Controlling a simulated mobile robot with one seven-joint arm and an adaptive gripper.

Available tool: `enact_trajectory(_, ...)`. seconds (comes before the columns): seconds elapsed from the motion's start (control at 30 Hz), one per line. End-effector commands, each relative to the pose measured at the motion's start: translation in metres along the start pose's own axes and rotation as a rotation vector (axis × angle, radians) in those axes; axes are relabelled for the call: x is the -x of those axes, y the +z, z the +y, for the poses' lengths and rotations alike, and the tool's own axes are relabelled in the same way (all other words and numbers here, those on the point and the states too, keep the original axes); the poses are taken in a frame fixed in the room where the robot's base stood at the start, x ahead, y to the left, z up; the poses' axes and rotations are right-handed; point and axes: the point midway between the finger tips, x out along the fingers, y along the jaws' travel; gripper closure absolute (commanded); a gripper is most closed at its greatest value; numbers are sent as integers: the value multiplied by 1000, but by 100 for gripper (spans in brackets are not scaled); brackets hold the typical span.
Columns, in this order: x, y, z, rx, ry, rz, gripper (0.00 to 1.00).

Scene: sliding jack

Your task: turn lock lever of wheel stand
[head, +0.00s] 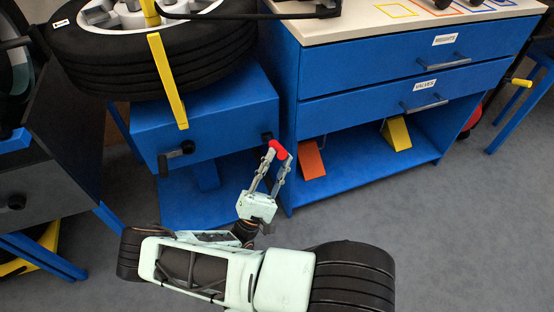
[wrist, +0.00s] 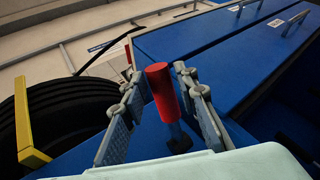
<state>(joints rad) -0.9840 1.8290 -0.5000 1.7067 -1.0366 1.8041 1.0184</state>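The blue wheel stand (head: 220,112) is at the upper left of the head view, with the wheel (head: 150,58) on top. Its lock lever has a red handle (head: 278,150), near the stand's right side. The red handle also stands in the middle of the wrist view (wrist: 162,88), on a dark stem. My gripper (head: 276,160) reaches up to it, with one finger on each side of the handle. In the wrist view my gripper (wrist: 158,80) looks open, with narrow gaps beside the handle. The lever's lower part is partly hidden by my gripper.
A blue cabinet (head: 380,77) stands close on the right, with drawers above and an open shelf holding an orange wedge (head: 311,160) and a yellow wedge (head: 396,134). A black crank handle (head: 175,156) sticks out of the stand's front. Grey floor (head: 450,230) is clear at right.

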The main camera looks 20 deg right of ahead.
Motion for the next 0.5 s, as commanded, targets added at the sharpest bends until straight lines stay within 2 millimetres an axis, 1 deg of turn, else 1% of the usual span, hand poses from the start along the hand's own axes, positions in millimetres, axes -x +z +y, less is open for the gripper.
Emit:
enact_trajectory(0.3,-4,2,2,2,2,-2,71)
enact_trajectory(0.37,-7,4,5,1,2,-2,71)
enact_trajectory(0.5,-24,13,16,1,2,-4,71)
